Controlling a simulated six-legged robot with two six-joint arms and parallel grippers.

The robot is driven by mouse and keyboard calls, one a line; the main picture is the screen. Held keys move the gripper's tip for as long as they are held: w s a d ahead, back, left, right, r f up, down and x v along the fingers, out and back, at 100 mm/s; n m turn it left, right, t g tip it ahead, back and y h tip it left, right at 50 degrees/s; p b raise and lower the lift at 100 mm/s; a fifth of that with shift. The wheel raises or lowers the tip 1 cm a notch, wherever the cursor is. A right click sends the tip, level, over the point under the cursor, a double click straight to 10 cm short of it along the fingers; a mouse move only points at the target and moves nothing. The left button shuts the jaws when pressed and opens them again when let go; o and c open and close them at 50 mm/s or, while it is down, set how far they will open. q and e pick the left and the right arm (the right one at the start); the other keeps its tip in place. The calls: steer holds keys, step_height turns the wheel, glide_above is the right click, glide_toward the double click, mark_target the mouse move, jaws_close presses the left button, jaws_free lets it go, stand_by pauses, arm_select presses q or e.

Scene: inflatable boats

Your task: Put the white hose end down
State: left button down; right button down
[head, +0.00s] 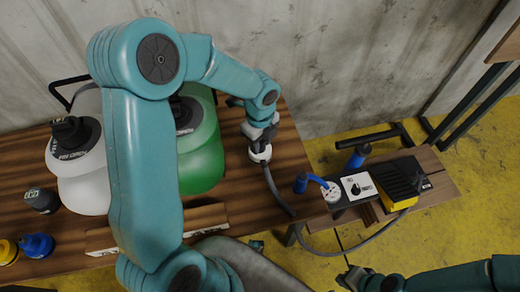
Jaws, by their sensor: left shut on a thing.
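The white hose end (260,154) is at the right part of the wooden table, beside the green container (203,150). My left gripper (260,138) reaches over from above and is shut on it. Whether the hose end touches the tabletop I cannot tell. A grey hose (275,190) runs from it down toward the table's front right corner. My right gripper (350,279) is low at the bottom edge, away from the table; its fingers are too small to read.
A white container (78,170) and several caps stand left on the table (240,205). A lower bench (440,192) at right bears a panel with a dial (358,186), blue handles and a black and yellow foot pump (400,180). A corrugated wall stands behind.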

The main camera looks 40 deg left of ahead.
arm_select(q)
step_height(320, 180, down, 4)
steer(key=shift+b, duration=0.4)
steer(key=shift+r, duration=0.1)
steer(key=c, duration=0.7)
jaws_free()
steer(key=shift+c, duration=0.2)
step_height(320, 180, up, 11)
steer(key=p, duration=0.2)
steer(key=shift+r+p, duration=0.2)
steer(key=shift+p, duration=0.15)
steer(key=shift+r, duration=0.3)
